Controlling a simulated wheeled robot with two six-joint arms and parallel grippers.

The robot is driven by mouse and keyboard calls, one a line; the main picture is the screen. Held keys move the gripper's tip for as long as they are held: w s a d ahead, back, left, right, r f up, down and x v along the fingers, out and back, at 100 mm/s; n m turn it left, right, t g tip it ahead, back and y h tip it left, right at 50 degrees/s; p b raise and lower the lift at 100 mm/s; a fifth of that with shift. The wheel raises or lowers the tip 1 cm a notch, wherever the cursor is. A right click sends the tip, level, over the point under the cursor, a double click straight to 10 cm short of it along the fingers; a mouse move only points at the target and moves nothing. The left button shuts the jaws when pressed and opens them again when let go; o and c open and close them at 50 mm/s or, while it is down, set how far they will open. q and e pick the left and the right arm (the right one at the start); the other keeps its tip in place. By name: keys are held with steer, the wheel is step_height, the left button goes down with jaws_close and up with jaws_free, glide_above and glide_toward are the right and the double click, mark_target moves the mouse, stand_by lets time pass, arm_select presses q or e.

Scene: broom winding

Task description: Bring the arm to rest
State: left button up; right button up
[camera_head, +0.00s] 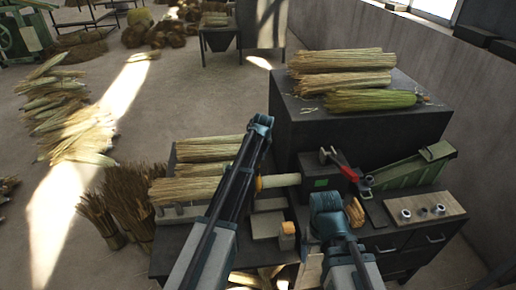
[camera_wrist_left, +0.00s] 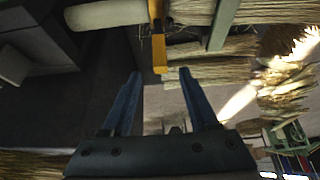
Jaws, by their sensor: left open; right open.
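My right arm is folded low at the bottom centre right, in front of the bench. Its gripper (camera_head: 327,232) is small and partly hidden by the arm, and I see nothing held in it. My left arm reaches up over the bench at centre, bent at its blue joint (camera_head: 262,125). In the left wrist view my left gripper (camera_wrist_left: 162,95) has its two blue fingers spread wide with nothing between them. A yellow bar (camera_wrist_left: 158,52) shows beyond the fingertips.
A dark bench carries straw bundles (camera_head: 208,148), a pale roller (camera_head: 280,181), a red-handled lever (camera_head: 345,168) and a green tray (camera_head: 408,172). More straw lies on the dark cabinet (camera_head: 370,126).

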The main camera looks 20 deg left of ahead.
arm_select(q)
steer(key=shift+s+d+r, duration=0.1)
arm_select(e)
steer(key=shift+r, duration=0.1)
stand_by(0.3)
arm_select(q)
steer(key=s+d+f+m+g+b, duration=0.1)
steer(key=s+d+f+m+b, duration=0.1)
steer(key=s, duration=1)
steer(key=s+d+f+m+g+b, duration=0.2)
steer(key=s+d+f+b, duration=0.3)
steer(key=s, duration=0.8)
steer(key=s+d+f+m+g+b, duration=0.2)
steer(key=s+d+f+m+b, duration=0.1)
steer(key=s+d, duration=0.6)
steer(key=s+f+m, duration=0.1)
steer(key=s+f, duration=0.1)
steer(key=s, duration=0.2)
steer(key=shift+f+h+b, duration=0.3)
steer(key=shift+f+h, duration=0.1)
arm_select(e)
step_height(320, 180, down, 10)
steer(key=shift+f, duration=0.25)
